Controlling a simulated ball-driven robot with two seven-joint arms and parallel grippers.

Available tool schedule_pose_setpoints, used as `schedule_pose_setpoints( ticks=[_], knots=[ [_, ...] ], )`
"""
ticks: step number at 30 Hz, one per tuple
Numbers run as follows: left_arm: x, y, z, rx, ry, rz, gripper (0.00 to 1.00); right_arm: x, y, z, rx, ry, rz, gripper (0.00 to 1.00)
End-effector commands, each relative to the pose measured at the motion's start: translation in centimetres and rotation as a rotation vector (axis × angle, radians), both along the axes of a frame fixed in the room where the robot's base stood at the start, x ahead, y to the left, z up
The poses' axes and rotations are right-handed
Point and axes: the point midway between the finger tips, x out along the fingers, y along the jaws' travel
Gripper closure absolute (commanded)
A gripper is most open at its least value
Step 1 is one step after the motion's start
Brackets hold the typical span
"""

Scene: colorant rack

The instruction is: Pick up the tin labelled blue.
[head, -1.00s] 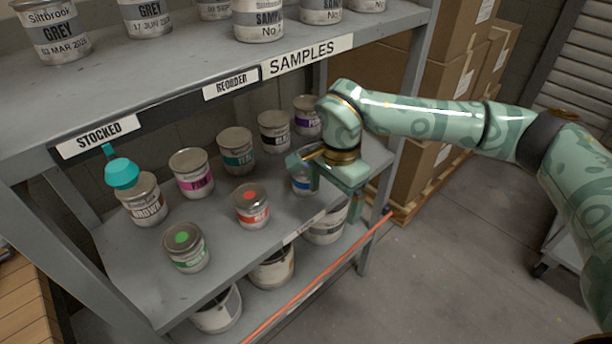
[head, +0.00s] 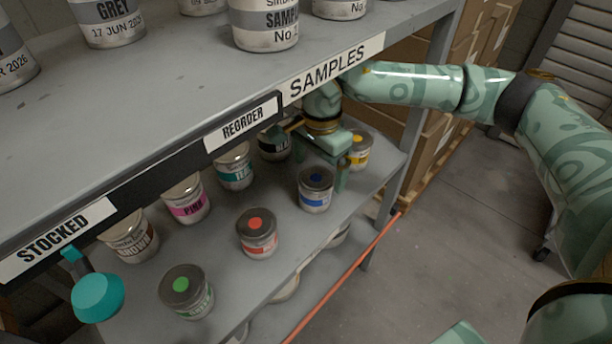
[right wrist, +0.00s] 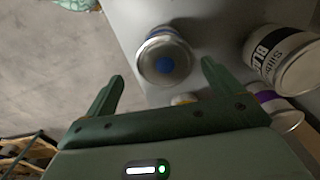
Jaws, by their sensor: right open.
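The blue tin (head: 315,190) stands upright near the front right of the middle shelf, with a blue dot on its lid. In the right wrist view the blue tin (right wrist: 166,58) lies ahead, between the lines of the two fingers. My right gripper (head: 310,158) is open and empty, just behind the blue tin in the head view. The right wrist view shows the open fingers of the right gripper (right wrist: 160,76) with the tin's lid between their tips; contact cannot be told. My left gripper is not in view.
The red tin (head: 257,233), green tin (head: 187,291) and yellow tin (head: 358,150) stand nearby. A black tin (right wrist: 285,60) and a purple-banded tin (right wrist: 280,112) are close to the right finger. The upper shelf (head: 160,120) overhangs the gripper.

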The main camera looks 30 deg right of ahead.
Motion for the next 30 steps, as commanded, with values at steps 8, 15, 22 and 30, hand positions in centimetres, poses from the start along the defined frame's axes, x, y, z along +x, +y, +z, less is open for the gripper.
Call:
schedule_pose_setpoints(
  ticks=[8, 15, 22, 30],
  knots=[
    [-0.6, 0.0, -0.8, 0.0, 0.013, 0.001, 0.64, 0.0, 0.0, -1.9, 0.001, 0.004, 0.001, 0.09],
    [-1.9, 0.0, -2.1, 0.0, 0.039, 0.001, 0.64, -0.2, 0.2, -5.0, 0.001, 0.007, 0.0, 0.09],
    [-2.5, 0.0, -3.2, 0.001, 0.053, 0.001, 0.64, -0.3, 0.2, -7.8, 0.0, 0.003, 0.0, 0.09],
    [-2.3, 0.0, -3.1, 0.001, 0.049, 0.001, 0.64, -0.3, 0.2, -7.5, 0.0, 0.0, 0.0, 0.34]
  ],
)
